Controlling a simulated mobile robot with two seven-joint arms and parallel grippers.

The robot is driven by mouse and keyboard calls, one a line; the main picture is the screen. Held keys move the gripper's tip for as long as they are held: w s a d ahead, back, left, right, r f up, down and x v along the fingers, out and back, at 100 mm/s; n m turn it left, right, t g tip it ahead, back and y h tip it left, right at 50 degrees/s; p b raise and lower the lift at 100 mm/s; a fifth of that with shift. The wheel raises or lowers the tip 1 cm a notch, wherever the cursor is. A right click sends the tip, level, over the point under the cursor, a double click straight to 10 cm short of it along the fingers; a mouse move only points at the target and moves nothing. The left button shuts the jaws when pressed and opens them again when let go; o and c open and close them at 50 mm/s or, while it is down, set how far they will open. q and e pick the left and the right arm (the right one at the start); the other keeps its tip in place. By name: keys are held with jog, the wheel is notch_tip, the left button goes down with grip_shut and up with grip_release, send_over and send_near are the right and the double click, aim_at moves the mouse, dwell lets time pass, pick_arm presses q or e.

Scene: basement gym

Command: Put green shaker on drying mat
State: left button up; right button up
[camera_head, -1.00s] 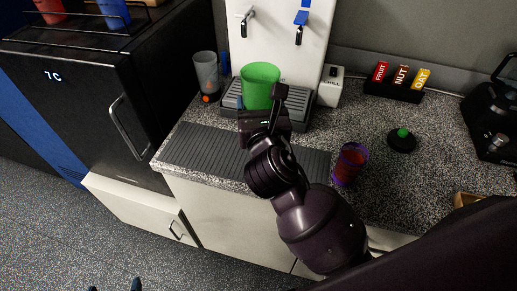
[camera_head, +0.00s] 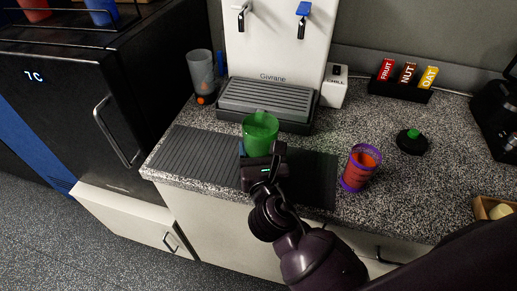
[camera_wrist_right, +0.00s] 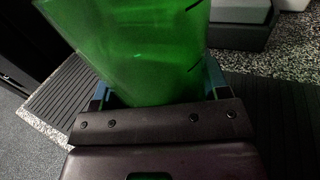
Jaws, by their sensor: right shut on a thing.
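The green shaker (camera_head: 260,132) is a translucent cup, held upright by my right gripper (camera_head: 262,158) over the middle of the drying mat. In the right wrist view the green shaker (camera_wrist_right: 130,50) sits between the fingers of my right gripper (camera_wrist_right: 155,95). The drying mat (camera_head: 195,155) is a dark ribbed strip along the counter's front edge; it also shows in the wrist view (camera_wrist_right: 268,95). The cup's base is hidden by the gripper, so I cannot tell if it touches the mat. My left gripper is not in view.
A purple shaker with red contents (camera_head: 360,168) stands just right of the mat. Behind the mat is the white dispenser (camera_head: 275,45) with its grey drip tray (camera_head: 265,98).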

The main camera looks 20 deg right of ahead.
dwell(0.3)
jog(key=o, duration=0.9)
jog(key=shift+f, duration=0.1)
jog(key=shift+o, duration=0.7)
jog(key=s+a, duration=0.2)
jog(key=s, duration=0.9)
jog(key=shift+s+a+r, duration=0.2)
jog(key=shift+s, duration=0.2)
